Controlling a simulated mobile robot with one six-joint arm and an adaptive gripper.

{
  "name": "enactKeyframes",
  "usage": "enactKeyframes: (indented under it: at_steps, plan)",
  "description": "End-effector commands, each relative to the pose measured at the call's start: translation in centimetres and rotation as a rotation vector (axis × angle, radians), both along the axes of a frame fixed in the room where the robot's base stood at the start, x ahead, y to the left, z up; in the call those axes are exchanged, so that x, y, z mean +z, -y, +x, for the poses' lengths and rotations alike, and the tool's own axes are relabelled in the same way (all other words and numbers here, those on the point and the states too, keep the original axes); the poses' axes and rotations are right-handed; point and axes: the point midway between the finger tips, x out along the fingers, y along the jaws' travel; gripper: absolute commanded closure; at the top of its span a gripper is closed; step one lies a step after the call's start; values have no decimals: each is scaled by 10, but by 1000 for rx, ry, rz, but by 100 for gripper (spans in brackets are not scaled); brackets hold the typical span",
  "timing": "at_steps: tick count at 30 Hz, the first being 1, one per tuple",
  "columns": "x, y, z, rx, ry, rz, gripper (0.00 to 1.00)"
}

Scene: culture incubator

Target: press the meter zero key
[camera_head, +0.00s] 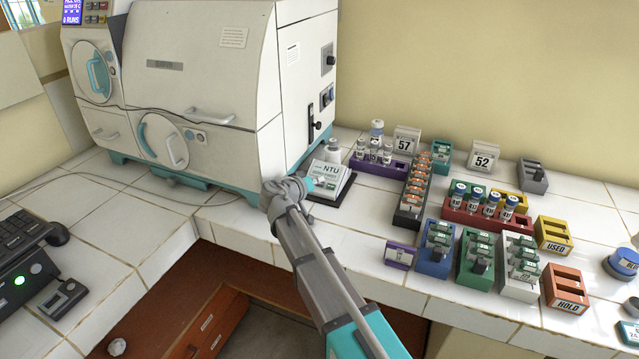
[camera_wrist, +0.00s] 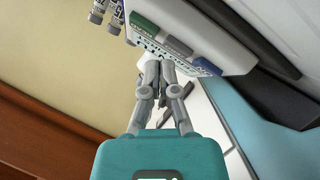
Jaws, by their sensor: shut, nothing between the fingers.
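The meter (camera_head: 334,173), a white box marked NTU on a dark base, stands on the tiled bench just right of the incubator. In the wrist view the meter (camera_wrist: 190,20) shows a green key (camera_wrist: 145,22), a grey key (camera_wrist: 178,46) and a blue key (camera_wrist: 207,67) in a row. I cannot read their labels. My gripper (camera_head: 321,184) is at the meter's front left, partly covering it. In the wrist view my gripper (camera_wrist: 160,67) is shut and empty, its tips close to the key row, nearest the grey key. I cannot tell whether they touch.
The large white incubator (camera_head: 200,75) stands directly left of the meter. A white-capped bottle (camera_head: 333,151) is behind the meter. Right of it are a purple vial rack (camera_head: 401,170), a dark slide rack (camera_head: 408,220) and several coloured racks. Bare tiles (camera_head: 350,225) lie in front.

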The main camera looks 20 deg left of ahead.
Motion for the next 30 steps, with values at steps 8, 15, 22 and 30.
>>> enactKeyframes:
  at_steps: [8,15,22,30]
  plan:
    - [-11,15,-6,-23,-17,20,100]
    - [-8,16,-8,-22,-18,18,100]
    - [-8,16,-8,-22,-18,18,100]
    - [3,15,-13,-20,-19,15,100]
